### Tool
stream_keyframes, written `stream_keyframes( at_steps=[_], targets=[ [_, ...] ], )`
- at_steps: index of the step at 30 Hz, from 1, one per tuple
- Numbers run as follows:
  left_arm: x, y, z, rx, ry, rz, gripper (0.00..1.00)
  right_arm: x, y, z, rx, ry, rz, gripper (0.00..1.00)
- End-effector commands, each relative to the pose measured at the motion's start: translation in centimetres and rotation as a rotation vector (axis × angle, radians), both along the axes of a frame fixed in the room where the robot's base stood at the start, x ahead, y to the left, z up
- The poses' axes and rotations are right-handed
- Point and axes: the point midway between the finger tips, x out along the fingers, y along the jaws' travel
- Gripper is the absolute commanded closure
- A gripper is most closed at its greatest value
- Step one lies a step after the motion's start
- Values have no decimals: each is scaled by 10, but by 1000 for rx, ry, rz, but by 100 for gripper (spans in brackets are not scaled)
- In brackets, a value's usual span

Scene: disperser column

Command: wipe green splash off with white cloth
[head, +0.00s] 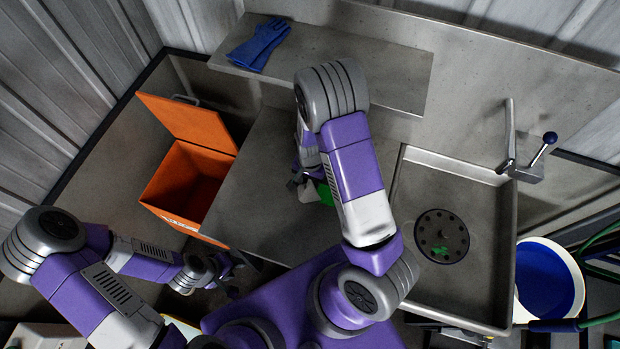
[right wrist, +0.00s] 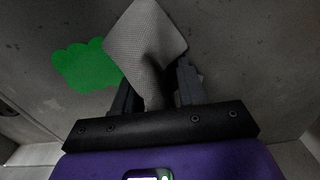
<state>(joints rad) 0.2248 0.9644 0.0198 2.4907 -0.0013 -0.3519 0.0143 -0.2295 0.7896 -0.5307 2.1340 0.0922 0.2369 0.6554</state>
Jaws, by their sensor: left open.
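The green splash (right wrist: 85,67) lies flat on the grey metal worktop, left of my right gripper in the right wrist view. In the head view a part of the splash (head: 326,194) shows beside my right forearm, which hides the rest. My right gripper (right wrist: 155,82) is shut on the white cloth (right wrist: 145,38), which looks greyish and spreads out ahead of the fingers, with its left edge by the splash. Whether the cloth touches the worktop is unclear. My left gripper (head: 232,268) is open and empty, low at the left, near the worktop's front edge.
An orange open-lidded box (head: 168,215) stands left of the worktop (head: 260,205). Blue gloves (head: 258,45) lie on the back shelf (head: 390,75). A sink (head: 470,295) with a dark drain and tap (head: 510,150) is at right, beside a white bucket (head: 520,315) with blue inside.

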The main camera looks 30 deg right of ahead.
Motion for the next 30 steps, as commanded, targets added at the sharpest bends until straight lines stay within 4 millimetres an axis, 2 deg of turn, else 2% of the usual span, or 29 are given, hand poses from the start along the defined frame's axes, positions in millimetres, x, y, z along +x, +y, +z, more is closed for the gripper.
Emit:
stream_keyframes(
  at_steps=[2, 14, 23, 30],
  targets=[
    [0, 0, 0, 0, 0, 0, 57, 0, 0, 0, 0, 0, 0, 66],
    [0, 0, 0, 0, 0, 0, 57, 0, 0, 0, 0, 0, 0, 100],
    [0, 0, 1, 0, 0, 0, 57, 0, 0, 0, 0, 1, 0, 100],
    [0, 0, 14, 0, 0, 0, 57, 0, -1, 4, -1, 2, -2, 100]
  ],
)
